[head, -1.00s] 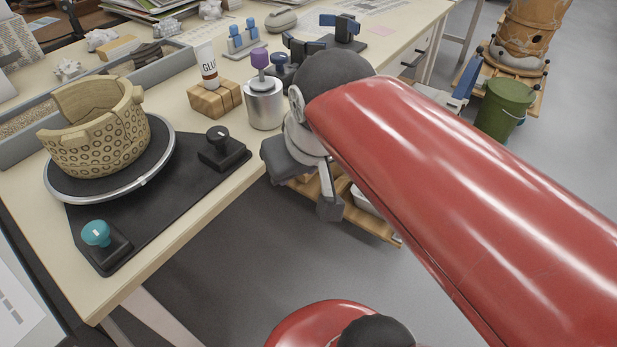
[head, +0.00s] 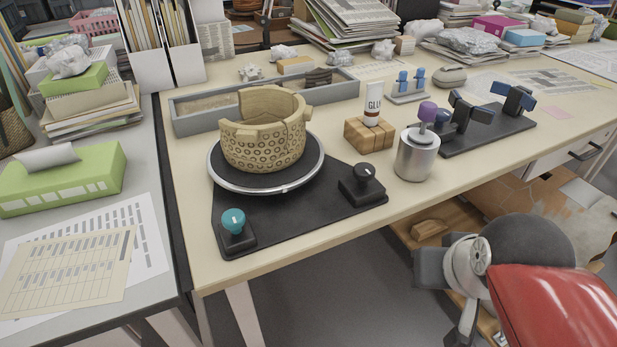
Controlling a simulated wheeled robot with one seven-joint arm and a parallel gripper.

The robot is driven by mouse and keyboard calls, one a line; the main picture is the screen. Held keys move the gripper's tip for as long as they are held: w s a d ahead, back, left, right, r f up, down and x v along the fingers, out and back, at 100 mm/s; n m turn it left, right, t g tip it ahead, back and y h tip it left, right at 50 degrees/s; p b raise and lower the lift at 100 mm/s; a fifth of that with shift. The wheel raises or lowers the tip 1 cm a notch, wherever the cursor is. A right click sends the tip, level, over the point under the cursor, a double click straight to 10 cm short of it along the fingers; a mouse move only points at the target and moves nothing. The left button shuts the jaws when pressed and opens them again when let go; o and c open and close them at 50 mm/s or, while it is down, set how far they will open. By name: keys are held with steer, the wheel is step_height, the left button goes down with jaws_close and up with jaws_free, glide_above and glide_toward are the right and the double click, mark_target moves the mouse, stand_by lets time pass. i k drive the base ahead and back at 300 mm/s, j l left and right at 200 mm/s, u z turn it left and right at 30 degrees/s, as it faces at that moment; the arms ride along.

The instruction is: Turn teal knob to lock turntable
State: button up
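The teal knob (head: 233,220) stands on a small black block at the front left corner of the dark base plate (head: 290,222). A pale mark shows on its top. The round turntable (head: 216,181) with a silver rim sits on the plate and carries a partly rebuilt tan pot (head: 262,148) with a broken, uneven rim. A black knob (head: 364,174) stands at the plate's right side. My gripper (head: 440,300) is low at the right, in front of the bench edge and well away from the teal knob. Its fingers are partly seen, and whether they are open is unclear.
A steel canister (head: 417,155) with a purple knob, a wooden block (head: 370,134) with a glue tube (head: 374,104), and dark clamps (head: 490,118) stand right of the plate. A sand tray (head: 200,118) lies behind the turntable. The bench front left of the plate is clear.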

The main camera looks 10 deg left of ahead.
mark_target(233, 220)
steer(key=u, duration=1.5)
